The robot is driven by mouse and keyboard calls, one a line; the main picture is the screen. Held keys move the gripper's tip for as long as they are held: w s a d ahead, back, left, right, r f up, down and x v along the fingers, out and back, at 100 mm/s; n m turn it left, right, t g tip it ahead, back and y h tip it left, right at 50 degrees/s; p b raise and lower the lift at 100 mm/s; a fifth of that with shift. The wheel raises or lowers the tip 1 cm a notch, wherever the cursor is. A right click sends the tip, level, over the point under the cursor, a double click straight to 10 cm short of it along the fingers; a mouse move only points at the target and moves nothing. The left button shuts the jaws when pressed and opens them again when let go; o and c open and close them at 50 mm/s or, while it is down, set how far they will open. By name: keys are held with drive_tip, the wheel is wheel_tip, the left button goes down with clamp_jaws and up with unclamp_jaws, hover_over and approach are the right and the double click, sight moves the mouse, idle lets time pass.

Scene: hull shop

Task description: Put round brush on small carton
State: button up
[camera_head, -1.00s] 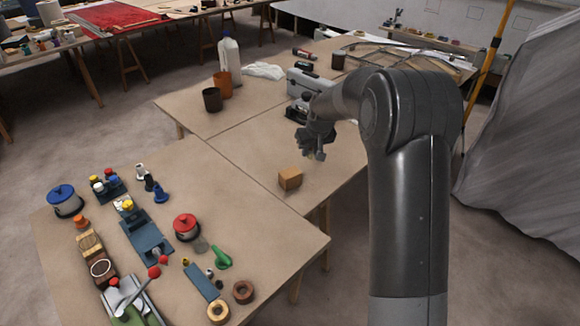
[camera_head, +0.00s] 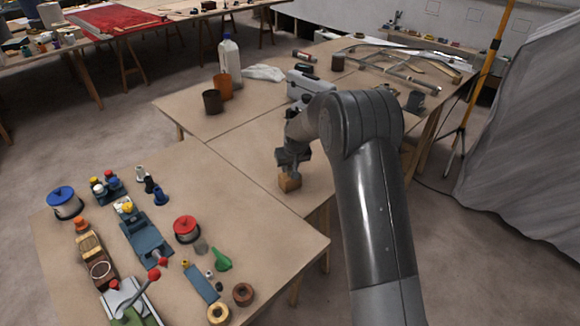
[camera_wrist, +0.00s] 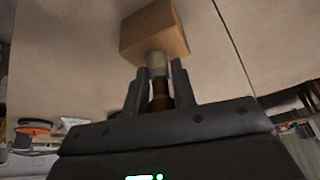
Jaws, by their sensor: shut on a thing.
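The small carton (camera_head: 289,184) is a tan-brown box on the wooden table, near its front edge. It also shows at the top of the wrist view (camera_wrist: 152,30). My gripper (camera_head: 290,166) is just above the carton in the head view. In the wrist view my gripper (camera_wrist: 157,82) is shut on the round brush (camera_wrist: 157,64), which has a brown handle and a pale end. The pale end points at the carton and overlaps its edge in the picture. I cannot tell whether they touch. In the head view the brush is hidden by my gripper.
A grey case (camera_head: 308,84) stands behind my gripper. A brown cup (camera_head: 212,101), an orange cup (camera_head: 223,87) and a white jug (camera_head: 230,60) stand farther back. The nearer table holds a red-lidded pot (camera_head: 187,229) and several tools. The table left of the carton is bare.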

drive_tip(key=shift+f, duration=0.1)
drive_tip(key=o, duration=1)
drive_tip(key=v, duration=1.2)
drive_tip(key=shift+s+d, duration=0.1)
drive_tip(key=s+d+r+m, duration=0.1)
drive_tip(key=s+d+r, duration=0.3)
drive_tip(key=s+r, duration=0.45)
drive_tip(key=s+d+r+m, duration=0.1)
drive_tip(key=s+d+r, duration=0.4)
drive_tip(key=s, duration=0.6)
drive_tip(key=shift+m+t+h, duration=0.7)
drive_tip(key=shift+m, duration=0.1)
drive_tip(key=s+d, duration=0.1)
drive_tip(key=s, duration=0.6)
drive_tip(key=s+d, duration=0.1)
drive_tip(key=s, duration=0.6)
drive_tip(key=s+d, duration=0.2)
drive_tip(key=s, duration=0.6)
drive_tip(key=shift+d+f, duration=0.1)
drive_tip(key=shift+d, duration=0.05)
